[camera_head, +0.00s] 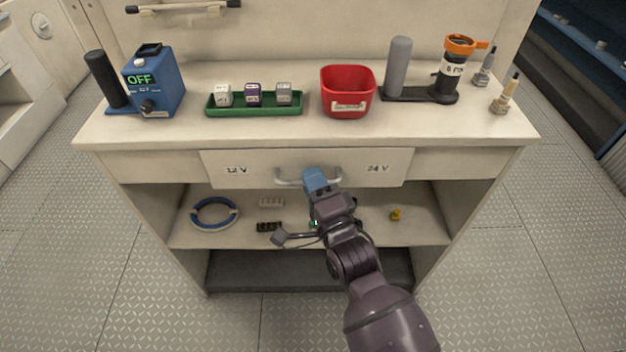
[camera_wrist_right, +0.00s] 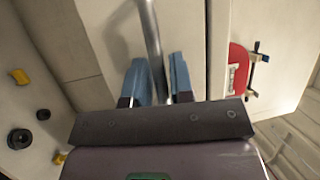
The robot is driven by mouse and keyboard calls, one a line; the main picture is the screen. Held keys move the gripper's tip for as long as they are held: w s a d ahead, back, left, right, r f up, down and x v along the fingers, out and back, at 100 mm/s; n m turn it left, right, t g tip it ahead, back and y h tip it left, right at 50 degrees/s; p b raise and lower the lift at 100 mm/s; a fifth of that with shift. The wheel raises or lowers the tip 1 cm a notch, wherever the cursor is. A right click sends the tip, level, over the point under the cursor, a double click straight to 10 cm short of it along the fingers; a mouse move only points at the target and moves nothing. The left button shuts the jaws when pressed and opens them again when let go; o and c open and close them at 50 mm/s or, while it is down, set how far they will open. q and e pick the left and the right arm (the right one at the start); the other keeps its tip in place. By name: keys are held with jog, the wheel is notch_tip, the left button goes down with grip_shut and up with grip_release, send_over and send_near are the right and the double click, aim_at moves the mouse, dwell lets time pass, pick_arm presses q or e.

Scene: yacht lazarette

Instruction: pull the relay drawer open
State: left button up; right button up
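The relay drawer (camera_head: 250,172) has a pale front marked 12V and 24V, under the worktop. It looks shut or nearly so. Its grey bar handle (camera_head: 290,183) is partly hidden by my right gripper (camera_head: 314,178), which is at the handle's middle. In the right wrist view the handle (camera_wrist_right: 150,35) runs between the two blue fingers of my right gripper (camera_wrist_right: 160,80), one on each side. The fingers stand apart, with a small gap showing beside the bar; no firm grip is visible. My left gripper is not in view.
On the worktop (camera_head: 220,133) stand a blue OFF device (camera_head: 165,85), a green tray (camera_head: 255,110) with small blocks, a red bin (camera_head: 347,95) and an orange-topped container (camera_head: 455,70). The open shelf below holds a blue ring (camera_head: 213,224) and small parts. The floor in front is clear.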

jog(key=shift+c, duration=0.2)
grip_shut()
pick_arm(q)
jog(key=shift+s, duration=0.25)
pick_arm(e)
jog(key=shift+s, duration=0.15)
pick_arm(q)
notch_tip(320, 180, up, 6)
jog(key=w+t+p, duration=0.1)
jog(key=p, duration=0.5)
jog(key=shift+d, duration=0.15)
pick_arm(e)
jog(key=s, duration=2.1)
jog(key=shift+w, duration=0.1)
